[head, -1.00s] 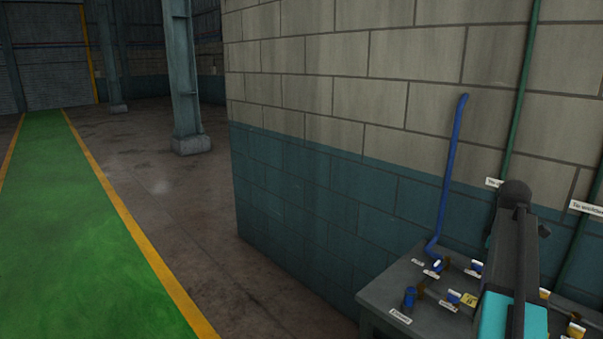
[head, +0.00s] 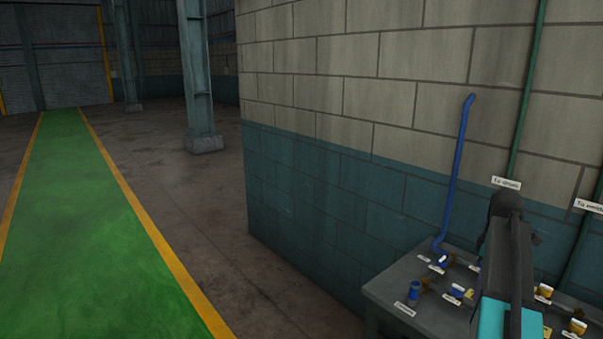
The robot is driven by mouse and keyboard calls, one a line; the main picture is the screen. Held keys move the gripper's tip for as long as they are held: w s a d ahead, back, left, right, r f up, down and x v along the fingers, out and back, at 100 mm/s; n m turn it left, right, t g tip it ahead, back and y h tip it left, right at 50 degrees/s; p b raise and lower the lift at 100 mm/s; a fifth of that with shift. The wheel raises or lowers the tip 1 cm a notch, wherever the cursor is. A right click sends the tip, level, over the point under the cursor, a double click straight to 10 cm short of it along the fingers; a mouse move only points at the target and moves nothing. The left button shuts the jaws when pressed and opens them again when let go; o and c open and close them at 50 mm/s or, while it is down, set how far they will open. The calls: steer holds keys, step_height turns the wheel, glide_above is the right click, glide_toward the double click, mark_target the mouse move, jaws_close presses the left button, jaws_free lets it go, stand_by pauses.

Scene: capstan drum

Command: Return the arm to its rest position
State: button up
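My arm shows at the lower right of the head view, as dark links with a turquoise part low down. It rises in front of the table (head: 385,290) and the block wall (head: 350,180). The arm's upper end is a dark rounded joint, and I cannot make out gripper fingers there. Part of the table and its fittings is hidden behind the arm.
The table carries several small labelled valves, including a blue one (head: 414,290) and yellow-tagged ones (head: 576,327). A blue pipe (head: 456,170) and a green pipe (head: 526,95) run up the wall. Left lies a clear green walkway (head: 85,220); a steel column (head: 197,80) stands beyond.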

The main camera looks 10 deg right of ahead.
steer(key=w+a+f+n+g+y, duration=0.1)
steer(key=a+f+n+g, duration=0.1)
steer(key=a+f, duration=0.9)
steer(key=a+f+n+g, duration=0.1)
steer(key=a+f, duration=0.8)
steer(key=f, duration=0.4)
steer(key=s+a+f+g+b, duration=0.1)
steer(key=s+a+f, duration=0.3)
steer(key=a+f, duration=0.25)
steer(key=s+a+f+g, duration=0.2)
steer(key=s+a+f, duration=0.2)
steer(key=a+f, duration=0.3)
steer(key=s+a+f+m, duration=0.4)
steer(key=s+f, duration=0.4)
steer(key=s, duration=0.2)
steer(key=s+a+f+m+h, duration=0.1)
steer(key=s+a+f+m, duration=0.4)
steer(key=s+f, duration=0.3)
steer(key=s+m, duration=0.1)
steer(key=s, duration=0.1)
steer(key=shift+s+f+t, duration=0.3)
steer(key=shift+f, duration=0.05)
